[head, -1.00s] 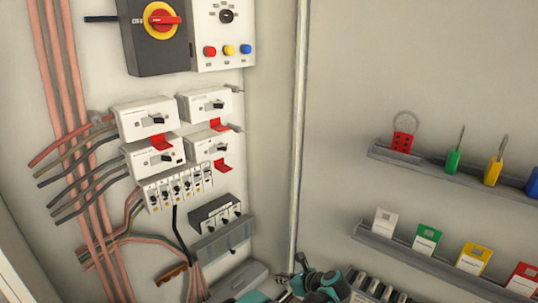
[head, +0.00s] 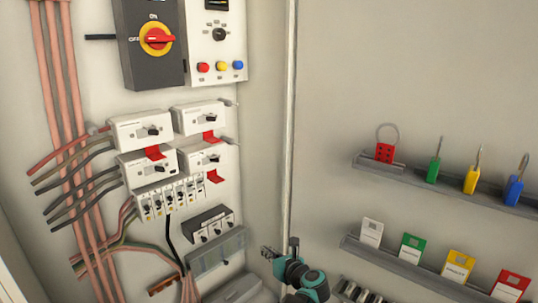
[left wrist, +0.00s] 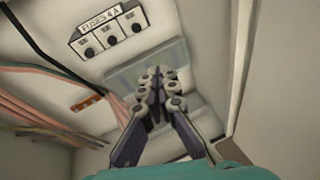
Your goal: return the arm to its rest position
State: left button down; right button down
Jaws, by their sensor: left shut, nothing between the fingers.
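My left gripper (head: 268,252) is at the bottom centre of the head view, with my teal arm behind it. Its fingers are together and hold nothing. In the left wrist view the fingers (left wrist: 158,88) meet in front of a grey translucent cover (left wrist: 125,68), with the fuse block labelled "FUSES 4A" (left wrist: 108,35) above. From these views I cannot tell whether the fingertips touch the cover. My right gripper is not in view.
The electrical panel on the left carries a red-and-yellow rotary switch (head: 157,39), white breakers (head: 142,130) and cables. A vertical pipe (head: 288,120) stands beside it. Wall shelves on the right hold padlocks (head: 472,180) and coloured tags (head: 457,267).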

pick_arm(q)
jog(key=a+r+m+t+h, duration=0.2)
jog(key=r+m+t, duration=0.15)
jog(key=r, duration=0.45)
jog(key=a+r+m+t+h, duration=0.1)
jog(key=r+m+t, duration=0.1)
jog(key=r+m, duration=0.45)
jog(key=s+r+m+h, duration=0.7)
jog(key=r+m+h, duration=0.15)
jog(key=m, duration=0.45)
jog(key=s+a+f+m+g+y, duration=0.2)
jog(key=s+a+f+m+g, duration=0.3)
jog(key=s, duration=0.9)
jog(key=s+a+f+m+g+y, duration=0.1)
jog(key=s+a+f+m+g, duration=0.5)
jog(key=f, duration=1.2)
jog(key=s+a+m, duration=0.3)
jog(key=s+m, duration=0.3)
jog(key=s, duration=0.2)
jog(key=shift+s+m+y, duration=0.15)
jog(key=shift+m+y, duration=0.2)
jog(key=shift+m, duration=0.05)
